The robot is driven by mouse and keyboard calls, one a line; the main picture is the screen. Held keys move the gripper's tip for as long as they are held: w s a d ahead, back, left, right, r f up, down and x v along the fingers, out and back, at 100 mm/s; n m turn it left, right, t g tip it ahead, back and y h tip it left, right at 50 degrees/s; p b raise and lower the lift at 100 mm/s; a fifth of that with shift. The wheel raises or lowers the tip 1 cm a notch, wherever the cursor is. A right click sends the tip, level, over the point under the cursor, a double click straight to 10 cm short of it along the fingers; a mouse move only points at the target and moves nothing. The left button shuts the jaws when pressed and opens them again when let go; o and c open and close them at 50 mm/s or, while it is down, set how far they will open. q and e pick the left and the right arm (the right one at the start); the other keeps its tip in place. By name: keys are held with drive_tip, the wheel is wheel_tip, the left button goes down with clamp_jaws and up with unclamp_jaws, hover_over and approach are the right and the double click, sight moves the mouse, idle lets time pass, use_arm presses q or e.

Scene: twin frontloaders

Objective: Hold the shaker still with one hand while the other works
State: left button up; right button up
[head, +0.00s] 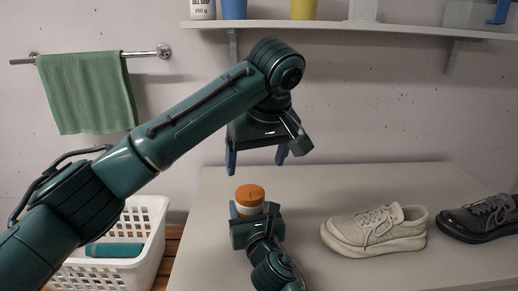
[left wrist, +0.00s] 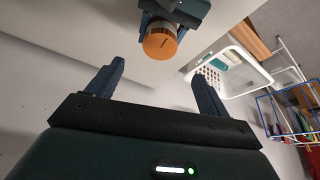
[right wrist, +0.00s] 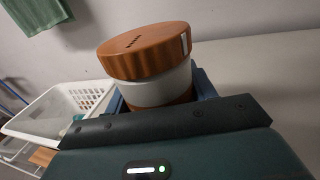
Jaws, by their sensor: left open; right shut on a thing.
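The shaker has an orange ribbed lid (head: 250,196) and a pale body with a brown lower part, which shows best in the right wrist view (right wrist: 160,91). It stands upright at the left part of the grey counter (head: 345,180). My right gripper (head: 252,212) is shut around its body, and the gripper hides the shaker's lower part. My left gripper (head: 257,166) is open and empty, pointing down a little above and behind the lid. In the left wrist view the lid (left wrist: 160,47) shows beyond the open fingers, apart from them.
A beige shoe (head: 375,232) and a black shoe (head: 480,219) stand on the counter to the right. A white basket (head: 150,245) with a teal item is at the left. A green towel (head: 88,92) hangs on a rail. A shelf (head: 350,28) with containers runs above.

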use_arm(q)
drive_tip(key=shift+v, duration=1.35)
use_arm(e)
drive_tip(key=o, duration=1.1)
drive_tip(key=shift+s, duration=0.1)
